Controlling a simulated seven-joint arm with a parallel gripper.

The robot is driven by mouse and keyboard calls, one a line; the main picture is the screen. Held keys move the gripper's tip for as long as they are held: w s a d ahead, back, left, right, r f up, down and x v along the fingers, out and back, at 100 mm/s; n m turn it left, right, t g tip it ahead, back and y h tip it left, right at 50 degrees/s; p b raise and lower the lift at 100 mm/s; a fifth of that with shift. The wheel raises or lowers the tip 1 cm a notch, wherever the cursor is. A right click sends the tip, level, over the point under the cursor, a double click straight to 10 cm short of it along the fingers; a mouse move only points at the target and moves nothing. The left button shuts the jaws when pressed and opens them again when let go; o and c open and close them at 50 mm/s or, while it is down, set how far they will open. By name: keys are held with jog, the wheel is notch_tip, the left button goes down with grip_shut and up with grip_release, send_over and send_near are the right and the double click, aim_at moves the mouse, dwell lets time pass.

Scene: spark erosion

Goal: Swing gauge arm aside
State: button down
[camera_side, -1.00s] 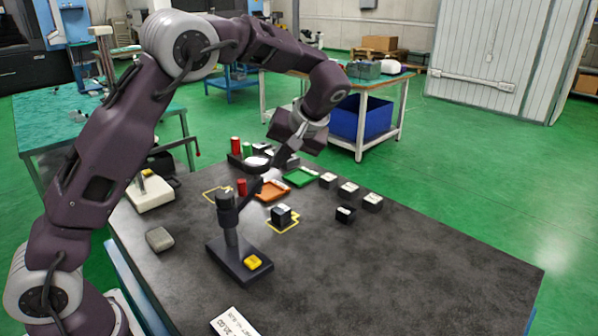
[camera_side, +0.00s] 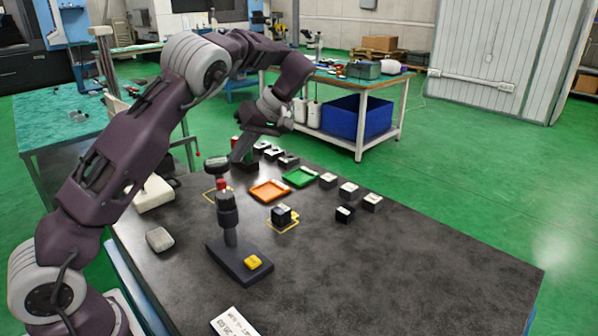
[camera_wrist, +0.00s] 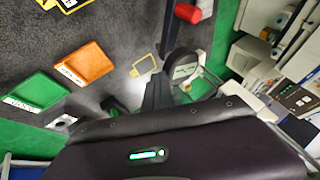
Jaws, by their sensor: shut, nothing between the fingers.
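The gauge stand is a dark post (camera_side: 228,222) on a flat base. The gauge arm carries a red knob (camera_side: 222,185) above the post and a round dark dial (camera_side: 216,163) at its far end, pointing back. In the wrist view the dark arm, the red knob (camera_wrist: 188,13) and the dial (camera_wrist: 183,66) show at upper right. My gripper (camera_side: 238,158) is shut and empty, just right of the dial. Its dark fingers also show beside the dial in the wrist view (camera_wrist: 158,80); I cannot tell whether they touch it.
A black block (camera_side: 282,214) sits in a yellow outline right of the post. A second, empty yellow outline (camera_wrist: 145,66) lies near the dial. Orange (camera_side: 269,191) and green (camera_side: 299,177) trays and several small blocks are behind. The bench's right front is clear.

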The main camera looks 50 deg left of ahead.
jog(key=shift+s+a, duration=0.3)
jog(key=shift+s, duration=0.05)
jog(key=v, duration=0.7)
jog(key=shift+w+d, duration=0.2)
jog(key=shift+w, duration=0.15)
jog(key=shift+r, duration=0.1)
jog(key=s+d+r+m+t+h, duration=0.3)
jog(key=s+d+r+m, duration=0.15)
jog(key=s, duration=0.35)
jog(key=s+d+r+m+t+h, duration=0.25)
jog(key=s+d+m, duration=0.25)
jog(key=s, duration=0.3)
jog(key=s+d+f+m+t, duration=0.2)
jog(key=s+d+f+m, duration=0.1)
jog(key=s, duration=0.3)
jog(key=s+d+f+m+t, duration=0.2)
jog(key=s+d+f+m, duration=0.2)
jog(key=s, duration=0.2)
jog(key=shift+s+d, duration=0.4)
